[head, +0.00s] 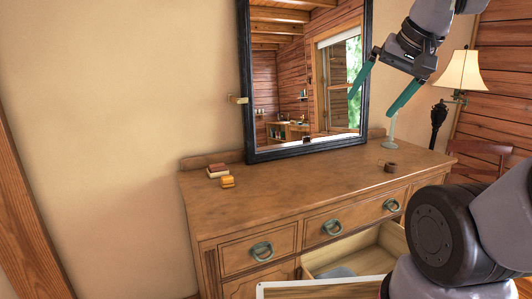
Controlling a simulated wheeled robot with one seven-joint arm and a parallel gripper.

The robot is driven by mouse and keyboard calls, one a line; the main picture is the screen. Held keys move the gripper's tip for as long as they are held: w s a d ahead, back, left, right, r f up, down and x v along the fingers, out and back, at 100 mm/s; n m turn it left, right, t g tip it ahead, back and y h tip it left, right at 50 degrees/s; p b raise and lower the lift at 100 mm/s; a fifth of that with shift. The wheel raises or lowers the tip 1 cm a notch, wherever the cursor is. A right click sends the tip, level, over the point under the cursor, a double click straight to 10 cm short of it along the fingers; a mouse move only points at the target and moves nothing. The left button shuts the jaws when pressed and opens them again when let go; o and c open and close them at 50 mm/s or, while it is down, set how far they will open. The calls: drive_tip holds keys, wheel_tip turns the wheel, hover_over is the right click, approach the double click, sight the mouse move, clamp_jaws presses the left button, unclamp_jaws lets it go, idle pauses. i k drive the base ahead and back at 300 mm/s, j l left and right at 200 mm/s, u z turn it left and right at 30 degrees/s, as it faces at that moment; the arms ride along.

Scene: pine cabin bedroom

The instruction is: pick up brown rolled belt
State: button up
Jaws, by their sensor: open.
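A small dark brown round coil (390,167), which looks like the rolled belt, lies on the right part of the dresser top (290,197). My gripper (372,104) is in the upper right of the head view. Its two teal fingers are spread apart, with nothing between them. It hangs above the dresser top, higher than the coil in the picture and in front of the mirror's right edge. The coil is clear of the fingers.
A black-framed mirror (251,100) stands at the dresser's back. A pale green stand (391,128) is behind the coil. A small brown-red stack (217,170) and an orange item (228,182) lie left. A drawer (372,249) is open below. A lamp (463,70) stands right.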

sight(391, 167)
drive_tip(key=k+l+u, duration=0.1)
drive_tip(key=l, duration=0.25)
drive_tip(key=k+l, duration=0.15)
drive_tip(key=l, duration=0.25)
drive_tip(key=k+l+u, duration=0.15)
drive_tip(key=l, duration=0.2)
drive_tip(key=i+l, duration=0.1)
drive_tip(key=l, duration=0.25)
drive_tip(key=l+u, duration=0.1)
drive_tip(key=l, duration=0.25)
drive_tip(key=i+l, duration=0.15)
drive_tip(key=l, duration=0.2)
